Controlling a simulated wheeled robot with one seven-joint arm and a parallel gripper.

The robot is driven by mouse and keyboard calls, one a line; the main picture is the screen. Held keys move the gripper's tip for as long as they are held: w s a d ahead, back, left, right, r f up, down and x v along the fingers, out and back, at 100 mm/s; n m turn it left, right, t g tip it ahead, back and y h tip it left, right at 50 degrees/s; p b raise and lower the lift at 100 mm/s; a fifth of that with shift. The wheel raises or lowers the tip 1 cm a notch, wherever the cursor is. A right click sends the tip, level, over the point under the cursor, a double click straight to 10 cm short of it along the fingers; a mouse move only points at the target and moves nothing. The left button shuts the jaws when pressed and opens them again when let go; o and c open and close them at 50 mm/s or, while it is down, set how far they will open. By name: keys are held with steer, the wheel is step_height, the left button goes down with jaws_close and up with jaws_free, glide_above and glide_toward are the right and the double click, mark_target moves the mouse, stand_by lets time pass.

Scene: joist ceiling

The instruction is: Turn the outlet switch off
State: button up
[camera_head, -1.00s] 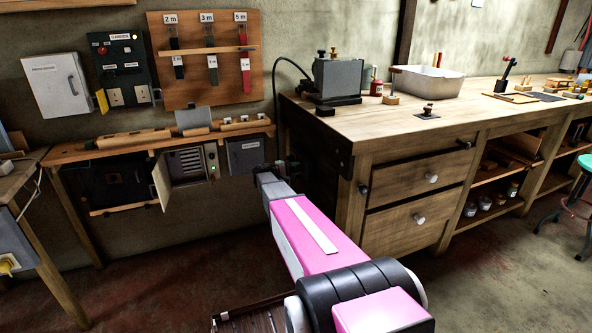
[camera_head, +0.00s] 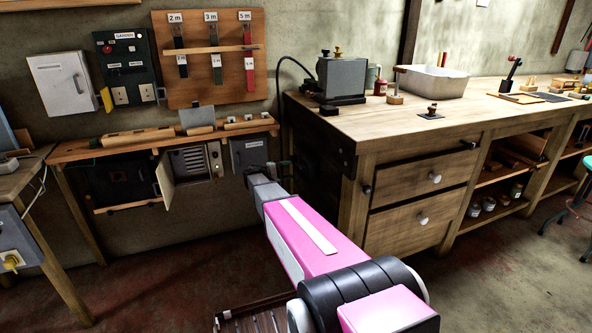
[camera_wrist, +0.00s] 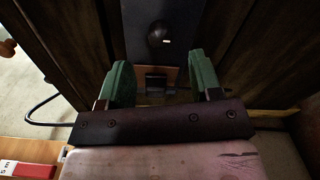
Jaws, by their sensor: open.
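My gripper (camera_wrist: 158,78) is open in the wrist view, with its two green fingers apart and nothing held. Beyond the fingertips is a dark plate (camera_wrist: 162,12) with a round dark knob (camera_wrist: 157,36). A small dark block (camera_wrist: 156,82) shows between the fingers; I cannot tell which part is the outlet switch. A green panel labelled GARDEN (camera_head: 122,62), with a red button and two pale sockets, hangs on the wall at left.
The wooden workbench (camera_head: 420,135) fills the right. A narrow wall shelf (camera_head: 130,148) carries several small items above an open metal box (camera_head: 186,172) and a closed grey box (camera_head: 249,152). A black cable (camera_head: 278,75) hangs by the bench.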

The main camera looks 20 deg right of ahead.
steer(key=shift+s+a, duration=0.1)
steer(key=shift+a, duration=2.4)
steer(key=s+a+f+m+g+y, duration=0.1)
steer(key=s+f+y, duration=0.3)
steer(key=s, duration=0.5)
steer(key=s+a+f+y, duration=0.1)
steer(key=s+f+y, duration=0.3)
steer(key=s, duration=0.5)
steer(key=s+a+m+y, duration=0.2)
steer(key=s+a+y, duration=0.8)
steer(key=s, duration=0.5)
steer(key=shift+a+m, duration=0.3)
